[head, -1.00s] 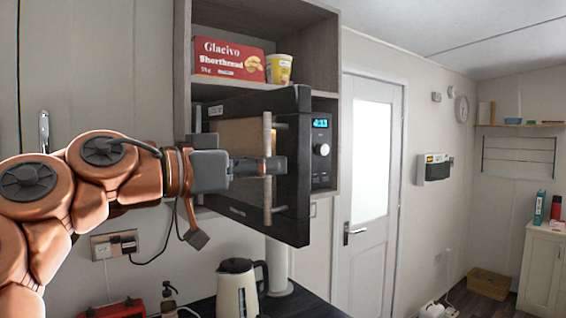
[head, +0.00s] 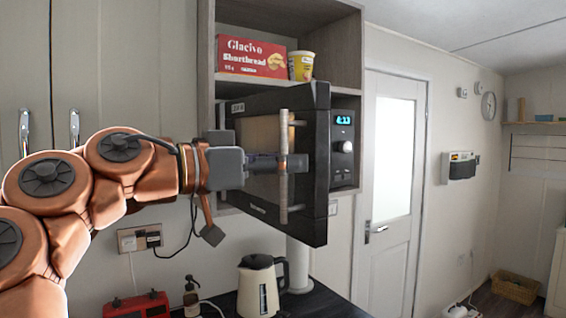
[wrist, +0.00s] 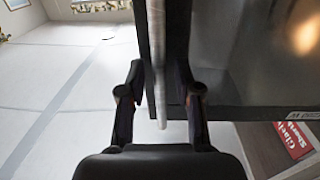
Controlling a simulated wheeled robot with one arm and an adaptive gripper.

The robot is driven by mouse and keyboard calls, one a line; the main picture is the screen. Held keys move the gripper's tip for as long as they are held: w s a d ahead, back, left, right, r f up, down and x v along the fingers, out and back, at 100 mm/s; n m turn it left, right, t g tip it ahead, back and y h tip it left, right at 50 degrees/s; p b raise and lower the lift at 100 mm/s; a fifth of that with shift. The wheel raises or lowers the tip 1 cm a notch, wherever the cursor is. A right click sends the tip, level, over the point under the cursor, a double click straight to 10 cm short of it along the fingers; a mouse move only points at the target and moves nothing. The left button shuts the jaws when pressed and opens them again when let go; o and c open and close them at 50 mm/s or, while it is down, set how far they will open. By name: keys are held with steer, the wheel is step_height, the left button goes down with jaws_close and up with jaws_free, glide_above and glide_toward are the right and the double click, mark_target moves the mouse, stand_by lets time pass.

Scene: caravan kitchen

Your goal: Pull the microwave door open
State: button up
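The black microwave (head: 343,165) sits in a wall cabinet, its lit display facing out. Its door (head: 318,165) stands partly open, swung out from the front. The pale upright bar handle (head: 284,200) is on the door's outer face. My gripper (head: 290,163) is at the handle's middle height. In the wrist view, the fingers of my gripper (wrist: 158,80) stand on either side of the handle (wrist: 159,100), with narrow gaps visible beside the bar. They look open around it rather than clamped. The fingers' contact with the bar is not clear in the head view.
A red shortbread box (head: 252,57) and a yellow tub (head: 301,66) stand on the shelf above. A kettle (head: 258,285), a soap bottle (head: 191,298) and a red toaster (head: 137,305) are below. A white room door (head: 392,180) is to the right.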

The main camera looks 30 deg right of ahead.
stand_by(0.3)
steer(key=a, duration=1.2)
steer(key=shift+s, duration=0.25)
stand_by(0.3)
